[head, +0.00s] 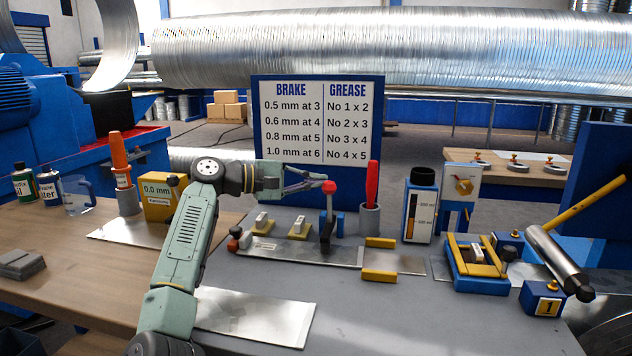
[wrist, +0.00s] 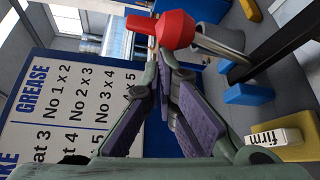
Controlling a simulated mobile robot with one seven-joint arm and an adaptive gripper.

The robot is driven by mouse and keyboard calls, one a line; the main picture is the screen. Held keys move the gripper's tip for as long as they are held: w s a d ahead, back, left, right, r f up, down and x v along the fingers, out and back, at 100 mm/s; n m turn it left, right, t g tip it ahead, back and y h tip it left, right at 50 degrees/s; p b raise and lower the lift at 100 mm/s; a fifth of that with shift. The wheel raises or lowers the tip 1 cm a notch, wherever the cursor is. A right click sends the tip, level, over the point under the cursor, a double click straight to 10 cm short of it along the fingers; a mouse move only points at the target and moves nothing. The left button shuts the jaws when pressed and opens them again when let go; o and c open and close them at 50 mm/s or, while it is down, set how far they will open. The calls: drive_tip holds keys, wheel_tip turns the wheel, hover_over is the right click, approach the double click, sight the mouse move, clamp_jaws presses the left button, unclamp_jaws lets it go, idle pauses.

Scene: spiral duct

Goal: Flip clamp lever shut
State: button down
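The clamp lever (head: 326,222) is a dark arm standing roughly upright, with a red knob (head: 329,187) on top. The red knob (wrist: 175,30) also shows at the top of the wrist view, just beyond my fingertips, with a thin grey rod and a black bar (wrist: 275,45) to its right. My gripper (head: 321,178) reaches in from the left at knob height. Its fingers converge and look shut, with nothing seen between them. The tips are beside the knob; I cannot tell whether they touch it. My fingertips (wrist: 162,68) also show in the wrist view.
A grey cup (head: 369,220) with a red-handled tool stands right of the lever. The sign board (head: 318,170) rises behind. Yellow blocks (head: 380,275) and sheet metal lie near the clamp. A white "firm" label (wrist: 275,137) is below.

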drive_tip(key=shift+s, duration=0.2)
drive_tip(key=v, duration=1.2)
drive_tip(key=shift+w, duration=0.2)
drive_tip(key=shift+a, duration=0.15)
